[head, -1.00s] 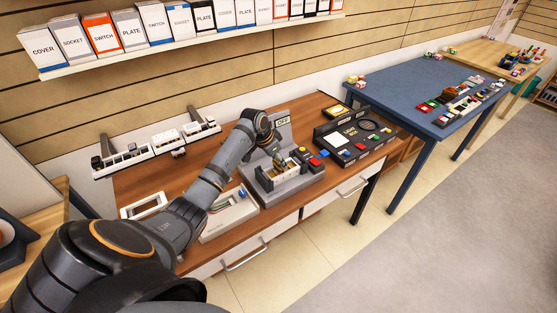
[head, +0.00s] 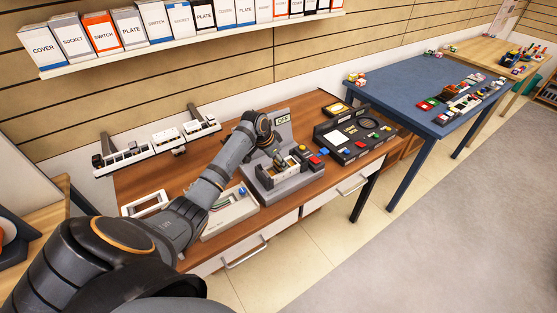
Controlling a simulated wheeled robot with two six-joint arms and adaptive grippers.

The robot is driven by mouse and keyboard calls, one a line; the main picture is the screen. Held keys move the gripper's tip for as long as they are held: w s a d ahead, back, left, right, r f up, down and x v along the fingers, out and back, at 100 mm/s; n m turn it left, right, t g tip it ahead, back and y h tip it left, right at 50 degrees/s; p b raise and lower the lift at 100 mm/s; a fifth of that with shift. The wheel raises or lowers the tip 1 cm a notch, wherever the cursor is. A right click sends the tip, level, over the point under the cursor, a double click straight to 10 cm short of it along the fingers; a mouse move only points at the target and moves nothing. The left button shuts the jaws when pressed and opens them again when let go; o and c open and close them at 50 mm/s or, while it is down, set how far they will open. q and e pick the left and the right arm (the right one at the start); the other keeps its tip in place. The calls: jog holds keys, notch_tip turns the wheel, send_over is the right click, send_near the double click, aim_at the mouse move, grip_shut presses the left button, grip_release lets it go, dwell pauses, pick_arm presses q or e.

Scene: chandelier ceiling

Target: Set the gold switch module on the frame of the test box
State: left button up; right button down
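The grey test box (head: 263,188) stands on the wooden workbench, with a small OFF display (head: 283,120) on its upright back. A pale frame (head: 284,178) sits at its front. My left arm comes in from the left and bends down over the box. My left gripper (head: 279,161) points down at the frame. Its fingertips are small and partly hidden, so I cannot tell whether they are open or shut. I cannot clearly make out the gold switch module; it may be hidden at the fingertips. My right gripper is not in view.
Red and dark buttons (head: 315,160) are beside the box's right side. A black panel (head: 357,152) stands further right. A grey tray (head: 229,217) and a white frame (head: 145,204) lie left. A rack of modules (head: 166,138) stands behind. A blue table (head: 415,85) is at right.

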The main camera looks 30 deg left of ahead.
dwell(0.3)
pick_arm(q)
jog(key=o, duration=1.1)
jog(key=shift+o, duration=0.2)
notch_tip(320, 180, up, 6)
jog(key=p, duration=0.6)
jog(key=shift+r, duration=0.1)
jog(key=shift+f, duration=0.2)
